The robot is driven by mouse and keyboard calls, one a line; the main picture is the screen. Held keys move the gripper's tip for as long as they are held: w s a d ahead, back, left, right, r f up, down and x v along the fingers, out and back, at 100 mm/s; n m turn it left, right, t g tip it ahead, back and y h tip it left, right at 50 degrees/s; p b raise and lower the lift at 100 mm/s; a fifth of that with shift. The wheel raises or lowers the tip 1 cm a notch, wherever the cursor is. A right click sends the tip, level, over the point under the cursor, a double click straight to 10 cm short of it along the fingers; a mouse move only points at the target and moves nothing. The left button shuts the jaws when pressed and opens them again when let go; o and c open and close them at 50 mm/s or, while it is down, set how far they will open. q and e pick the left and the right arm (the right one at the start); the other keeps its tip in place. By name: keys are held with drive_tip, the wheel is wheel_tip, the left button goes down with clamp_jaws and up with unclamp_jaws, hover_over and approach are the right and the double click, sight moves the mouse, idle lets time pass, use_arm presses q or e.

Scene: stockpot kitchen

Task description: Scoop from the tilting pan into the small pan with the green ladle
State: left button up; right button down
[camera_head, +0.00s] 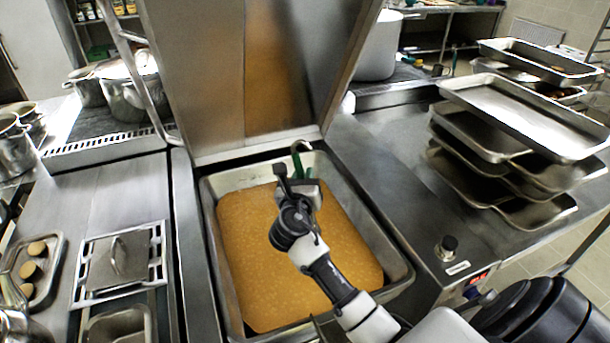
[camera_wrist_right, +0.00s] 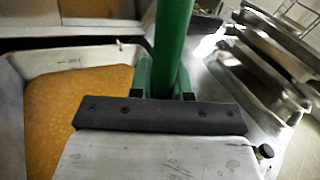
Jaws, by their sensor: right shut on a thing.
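The tilting pan (camera_head: 405,272) is a deep steel basin with its lid raised, filled with orange-brown food (camera_head: 245,250). My right gripper (camera_head: 298,186) is over the far part of this pan, shut on the green ladle (camera_head: 297,160). The ladle's hooked top end sticks up beyond the gripper, near the pan's back wall. In the right wrist view the green handle (camera_wrist_right: 172,45) stands upright between the fingers. The ladle's bowl is hidden. A small steel pan (camera_head: 120,325) is at the bottom left, partly cut off; I cannot tell if it is the task's small pan. My left gripper is not in view.
A lidded steel container (camera_head: 118,260) and a tray with round brown pieces (camera_head: 32,262) are on the left counter. Pots (camera_head: 135,95) stand behind them. Stacked steel trays (camera_head: 520,125) are on the right. The raised lid (camera_head: 205,80) closes off the back.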

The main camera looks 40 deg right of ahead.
drive_tip(key=shift+f+b, duration=6.6)
drive_tip(key=shift+f, duration=3.3)
drive_tip(key=shift+s+d+f+m, duration=0.8)
drive_tip(key=shift+s+d+m, duration=1.8)
drive_tip(key=shift+s+d, duration=0.15)
wheel_tip(320, 180, up, 20)
